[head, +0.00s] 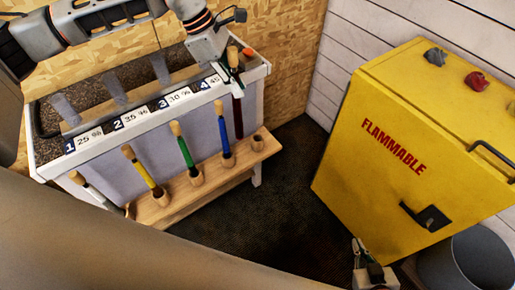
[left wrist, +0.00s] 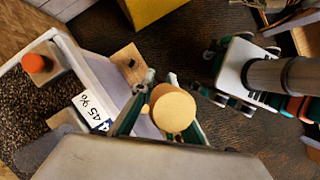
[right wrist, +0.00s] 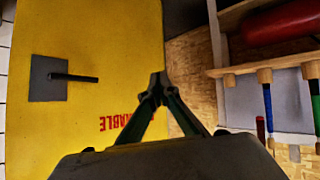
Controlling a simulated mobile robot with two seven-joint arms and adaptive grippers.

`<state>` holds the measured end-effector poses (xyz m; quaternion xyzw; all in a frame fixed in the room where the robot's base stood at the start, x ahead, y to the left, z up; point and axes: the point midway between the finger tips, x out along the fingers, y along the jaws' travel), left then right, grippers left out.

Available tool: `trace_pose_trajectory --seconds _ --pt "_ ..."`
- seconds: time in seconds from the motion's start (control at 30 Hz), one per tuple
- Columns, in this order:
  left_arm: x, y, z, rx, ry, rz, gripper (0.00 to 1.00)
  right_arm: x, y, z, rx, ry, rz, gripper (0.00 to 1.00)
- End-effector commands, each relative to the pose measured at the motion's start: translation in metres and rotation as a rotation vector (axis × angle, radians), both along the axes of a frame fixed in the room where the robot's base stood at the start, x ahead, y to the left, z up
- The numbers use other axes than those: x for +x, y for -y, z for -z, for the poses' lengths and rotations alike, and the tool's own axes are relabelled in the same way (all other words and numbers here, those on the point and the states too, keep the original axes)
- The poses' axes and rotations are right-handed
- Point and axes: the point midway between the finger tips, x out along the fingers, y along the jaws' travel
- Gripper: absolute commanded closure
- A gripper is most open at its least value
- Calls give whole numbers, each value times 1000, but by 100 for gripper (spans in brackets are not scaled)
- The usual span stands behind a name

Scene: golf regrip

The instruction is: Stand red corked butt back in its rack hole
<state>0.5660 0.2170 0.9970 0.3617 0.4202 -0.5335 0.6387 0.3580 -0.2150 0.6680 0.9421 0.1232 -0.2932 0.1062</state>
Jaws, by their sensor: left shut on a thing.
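The red corked butt (head: 238,117) hangs upright in my left gripper (head: 232,62), dark red shaft down and cork up. Its cork end shows in the left wrist view (left wrist: 174,108) between the fingers, which are shut on it. The wooden rack (head: 160,208) stands along the front of the bin. Its empty hole (head: 258,141) is at the right end, below and right of the butt's lower end; the hole also shows in the left wrist view (left wrist: 131,63). My right gripper (right wrist: 158,85) is shut and empty, beside the yellow cabinet, away from the rack.
White, yellow (head: 144,172), green (head: 185,152) and blue (head: 222,130) butts stand in the other holes. The bin (head: 95,150) with numbered labels is behind them. A yellow flammable cabinet (head: 400,150) and a grey bucket (head: 480,265) are at right. Dark floor (head: 285,190) lies clear between.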

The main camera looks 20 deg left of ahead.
Motion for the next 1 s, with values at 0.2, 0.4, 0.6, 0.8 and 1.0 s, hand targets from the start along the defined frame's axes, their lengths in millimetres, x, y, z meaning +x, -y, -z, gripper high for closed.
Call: trace_pose_trajectory --seconds 0.2,0.4,0.6,0.8,1.0 --pt "17 6 3 1 3 -353 100 2 -2 9 3 3 -2 100" --pt "34 11 4 0 5 -686 100 0 -4 18 6 1 -4 100" --pt "53 14 4 3 5 -1050 100 -1 -7 26 9 -1 -8 100" --pt "77 18 2 1 9 -1485 100 -2 -10 36 14 -3 -13 100" --pt "105 21 -3 -2 6 -1998 100 -4 -14 47 19 -3 -19 100"
